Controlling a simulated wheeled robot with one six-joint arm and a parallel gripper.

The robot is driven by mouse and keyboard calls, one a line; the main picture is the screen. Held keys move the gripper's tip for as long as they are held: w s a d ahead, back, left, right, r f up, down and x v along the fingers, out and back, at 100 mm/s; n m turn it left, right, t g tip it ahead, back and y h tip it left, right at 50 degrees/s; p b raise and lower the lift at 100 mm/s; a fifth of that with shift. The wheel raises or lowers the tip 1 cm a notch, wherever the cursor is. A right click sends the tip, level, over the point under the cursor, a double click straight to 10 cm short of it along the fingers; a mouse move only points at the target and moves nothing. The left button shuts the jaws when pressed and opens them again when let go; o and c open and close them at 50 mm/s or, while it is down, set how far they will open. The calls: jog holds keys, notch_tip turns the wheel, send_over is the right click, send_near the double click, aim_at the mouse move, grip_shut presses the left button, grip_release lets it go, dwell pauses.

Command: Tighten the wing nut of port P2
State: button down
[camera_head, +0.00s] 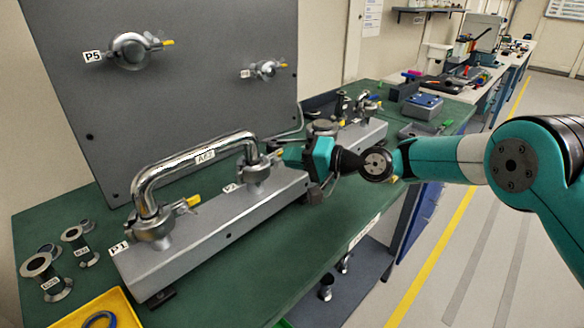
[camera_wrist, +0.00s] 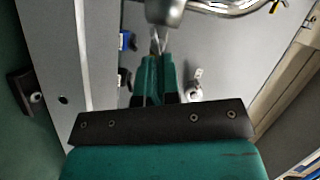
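The port labelled P2 (camera_head: 230,187) is on the grey rail, where a clamp (camera_head: 255,172) sits at the right end of the chrome U-shaped pipe (camera_head: 180,168). My gripper (camera_head: 283,152) is just right of this clamp, with its fingertips close to it. In the wrist view, the two teal fingers (camera_wrist: 158,55) run close together towards a grey rounded part (camera_wrist: 165,11) at the top. The P2 wing nut cannot be made out; it seems hidden at the fingertips. I cannot tell whether they grip it.
The P1 clamp (camera_head: 153,226) with a yellow-tipped wing nut (camera_head: 192,201) stands left. A grey panel (camera_head: 190,95) with P5 (camera_head: 130,50) rises behind. Loose flanged fittings (camera_head: 78,243) and a yellow tray (camera_head: 105,312) are at front left. More clamps (camera_head: 365,105) stand farther right.

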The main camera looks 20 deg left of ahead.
jog(key=m+b, duration=0.1)
jog(key=f+m+y+b, duration=0.1)
jog(key=m, duration=0.1)
jog(key=m+y+b, duration=0.1)
jog(key=m, duration=0.1)
jog(key=shift+w+f, duration=0.1)
jog(key=shift+f, duration=0.2)
jog(key=m, duration=0.2)
jog(key=m+y+b, duration=0.1)
jog(key=m+t+y+b, duration=0.1)
jog(key=m, duration=0.1)
jog(key=shift+f+m, duration=0.3)
jog(key=shift+f, duration=0.1)
jog(key=c, duration=1.6)
grip_release()
jog(key=shift+s, duration=0.2)
